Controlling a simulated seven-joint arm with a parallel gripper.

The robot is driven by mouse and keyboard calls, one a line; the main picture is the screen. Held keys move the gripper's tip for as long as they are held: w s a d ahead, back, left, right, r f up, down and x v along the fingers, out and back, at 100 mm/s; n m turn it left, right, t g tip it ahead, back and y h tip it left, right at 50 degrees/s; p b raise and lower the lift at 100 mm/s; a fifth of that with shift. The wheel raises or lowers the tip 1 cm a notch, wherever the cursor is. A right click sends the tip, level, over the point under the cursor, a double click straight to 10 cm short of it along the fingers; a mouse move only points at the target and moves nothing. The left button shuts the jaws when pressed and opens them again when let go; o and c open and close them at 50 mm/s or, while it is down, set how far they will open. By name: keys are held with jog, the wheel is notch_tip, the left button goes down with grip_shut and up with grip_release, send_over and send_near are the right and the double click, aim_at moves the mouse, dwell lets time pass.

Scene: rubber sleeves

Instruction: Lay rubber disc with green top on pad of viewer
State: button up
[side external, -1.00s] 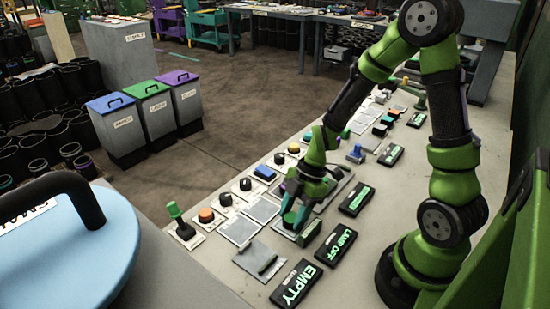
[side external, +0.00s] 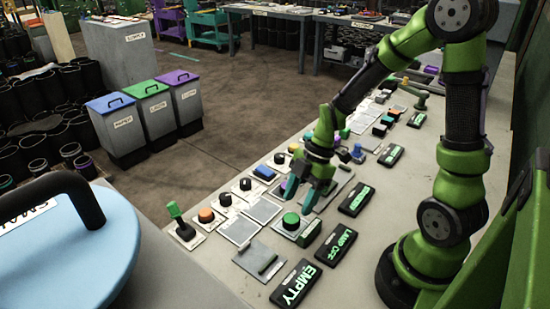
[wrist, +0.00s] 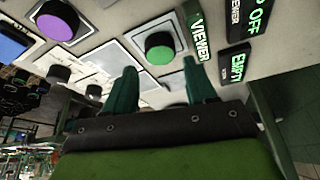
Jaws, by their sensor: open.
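The rubber disc with the green top (side external: 291,220) sits flat on a pale square pad (side external: 279,228). In the wrist view the disc (wrist: 160,48) lies within the pad's edges, beside the sign reading VIEWER (wrist: 199,38). My gripper (side external: 299,197) is open and empty, above and behind the disc in the side view, clear of it. Its two teal fingers (wrist: 163,90) stand wide apart in the wrist view, with the disc beyond and between their tips. The pad's far edges are partly hidden by the disc.
Dark signs reading LAMP OFF (side external: 336,244) and EMPTY (side external: 296,284) lie nearby. A grey plate with a handle (side external: 259,257) and a green-topped lever (side external: 178,220) stand towards the front left.

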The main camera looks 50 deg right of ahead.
jog(key=s+a+r+m+t+h, duration=0.1)
jog(key=s+r+m+t, duration=0.2)
jog(key=r+m, duration=0.6)
jog(key=s+a+r+m+t+h, duration=0.1)
jog(key=s+a+r+m+t, duration=0.1)
jog(key=r+m, duration=0.7)
jog(key=shift+s+r+m+t, duration=0.35)
jog(key=shift+s+m+t, duration=0.15)
jog(key=shift+s, duration=0.2)
